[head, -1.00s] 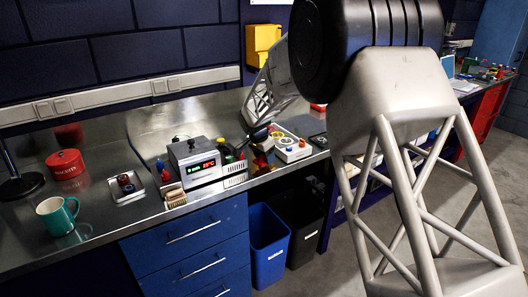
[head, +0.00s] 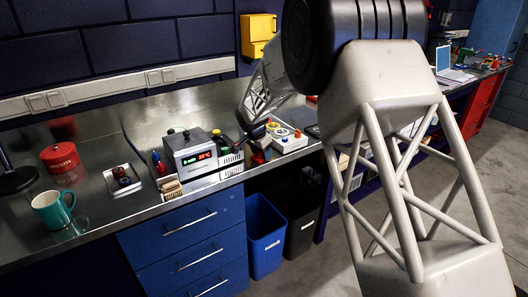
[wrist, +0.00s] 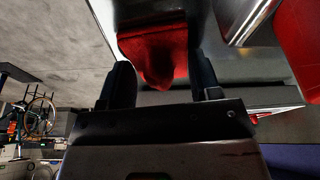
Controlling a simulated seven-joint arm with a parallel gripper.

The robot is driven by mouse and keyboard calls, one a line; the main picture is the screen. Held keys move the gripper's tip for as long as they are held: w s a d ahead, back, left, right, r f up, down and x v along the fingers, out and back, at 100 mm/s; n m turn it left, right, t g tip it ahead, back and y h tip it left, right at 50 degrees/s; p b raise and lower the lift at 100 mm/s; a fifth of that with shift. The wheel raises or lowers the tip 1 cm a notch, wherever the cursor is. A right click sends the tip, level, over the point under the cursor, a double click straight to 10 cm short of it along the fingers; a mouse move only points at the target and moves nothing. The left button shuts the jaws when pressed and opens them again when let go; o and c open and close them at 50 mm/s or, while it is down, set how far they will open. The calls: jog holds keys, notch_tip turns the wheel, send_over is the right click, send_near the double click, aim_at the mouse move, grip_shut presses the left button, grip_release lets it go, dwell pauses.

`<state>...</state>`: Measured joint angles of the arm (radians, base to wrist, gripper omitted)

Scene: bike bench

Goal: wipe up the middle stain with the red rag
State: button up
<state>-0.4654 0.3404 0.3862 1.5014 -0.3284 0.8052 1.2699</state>
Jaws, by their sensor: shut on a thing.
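In the wrist view, a red cloth, which looks like the red rag (wrist: 157,52), hangs between the two dark fingers of my gripper (wrist: 160,82). The gripper is shut on it. In the head view, my gripper (head: 256,146) is small and partly hidden, at the bench's front edge just right of a grey box with a display. A bit of red shows below it there, probably the rag. I cannot make out the middle stain or any other stain in either view; my arm covers part of the bench.
The grey display box (head: 190,153) stands left of my gripper, and a white box with coloured rings (head: 287,141) stands right of it. A small tray (head: 124,181), red tin (head: 60,158) and teal mug (head: 54,209) are farther left. Blue (head: 265,235) and black bins stand below.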

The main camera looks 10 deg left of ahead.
jog(key=shift+s+a, duration=0.25)
jog(key=shift+s, duration=0.05)
jog(key=shift+w+d, duration=1.05)
jog(key=shift+r, duration=4.1)
